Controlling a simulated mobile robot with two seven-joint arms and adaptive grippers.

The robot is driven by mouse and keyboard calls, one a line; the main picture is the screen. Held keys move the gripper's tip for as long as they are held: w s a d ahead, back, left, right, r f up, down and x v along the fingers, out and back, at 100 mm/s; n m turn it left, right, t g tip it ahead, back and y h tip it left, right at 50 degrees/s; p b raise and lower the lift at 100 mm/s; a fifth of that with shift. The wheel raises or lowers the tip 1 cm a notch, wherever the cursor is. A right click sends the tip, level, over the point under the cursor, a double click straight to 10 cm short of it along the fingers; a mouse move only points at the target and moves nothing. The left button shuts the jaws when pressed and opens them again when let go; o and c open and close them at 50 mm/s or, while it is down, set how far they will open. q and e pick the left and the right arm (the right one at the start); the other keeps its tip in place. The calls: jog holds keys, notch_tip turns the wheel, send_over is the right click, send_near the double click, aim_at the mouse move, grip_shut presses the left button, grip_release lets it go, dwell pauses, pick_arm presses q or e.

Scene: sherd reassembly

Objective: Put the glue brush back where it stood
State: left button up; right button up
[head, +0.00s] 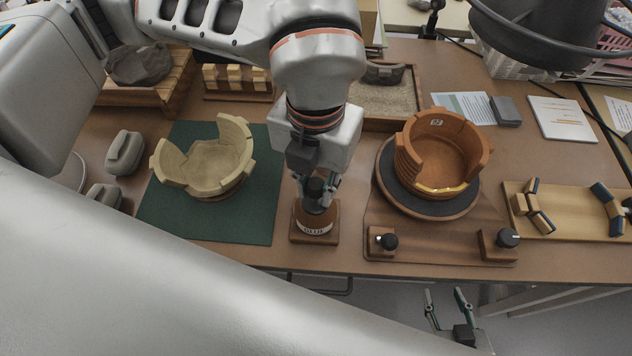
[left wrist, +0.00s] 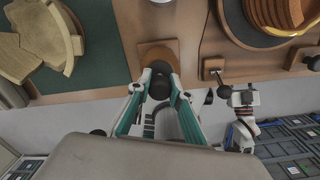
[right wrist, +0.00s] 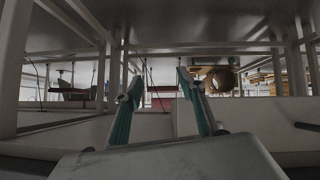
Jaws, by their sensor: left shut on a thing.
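The glue brush (head: 316,187), with a dark handle, is upright between the fingertips of my left gripper (head: 318,192). The left gripper is shut on it. The brown glue pot (head: 314,223), with a pale label, stands on a small wooden base directly below. The brush lines up with the pot's mouth; the fingers hide whether its lower end is inside. In the left wrist view the dark handle end (left wrist: 160,84) sits between the fingertips, with the wooden base (left wrist: 153,50) behind. My right gripper (head: 448,303) is open and empty, below and in front of the table edge.
A cream partial pot (head: 205,165) stands on a green mat (head: 245,225) left of the glue. An orange partial pot (head: 437,150) stands on a dark turntable (head: 383,175) at right, with knobs in front. A wooden tray (head: 575,225) holds several clamp-like pieces.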

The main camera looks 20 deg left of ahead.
pick_arm(q)
jog(key=o, duration=0.9)
jog(key=shift+r, duration=0.15)
notch_tip(320, 180, up, 12)
jog(key=shift+f, duration=0.1)
